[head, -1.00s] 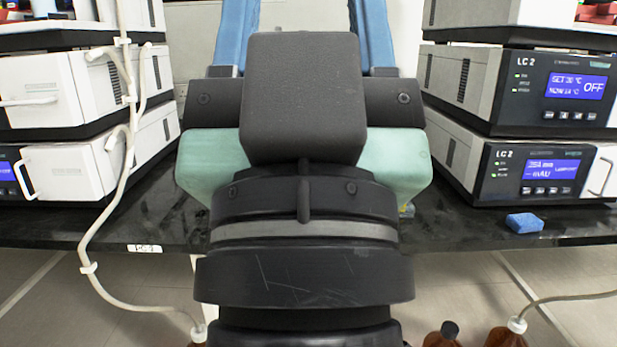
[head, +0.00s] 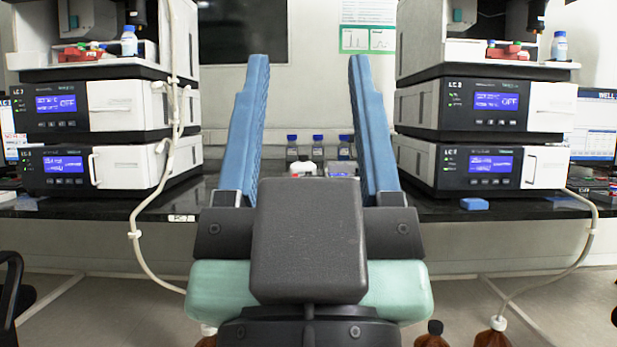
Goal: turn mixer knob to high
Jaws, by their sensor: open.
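My gripper (head: 308,62) is in the middle of the head view, with its two blue fingers pointing up and away and spread wide apart. Nothing is between the fingertips. No mixer knob can be made out. A small white item with a red part (head: 303,169) and a white item with a blue top (head: 341,169) sit on the bench behind the gripper, partly hidden by it. I cannot tell whether either is the mixer.
A left instrument stack (head: 100,107) and a right instrument stack (head: 480,105) stand on the black bench (head: 455,210). Several blue-capped bottles (head: 318,148) stand at the back. A blue sponge (head: 474,204) lies near the right front edge. A pale hose (head: 148,215) hangs at left.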

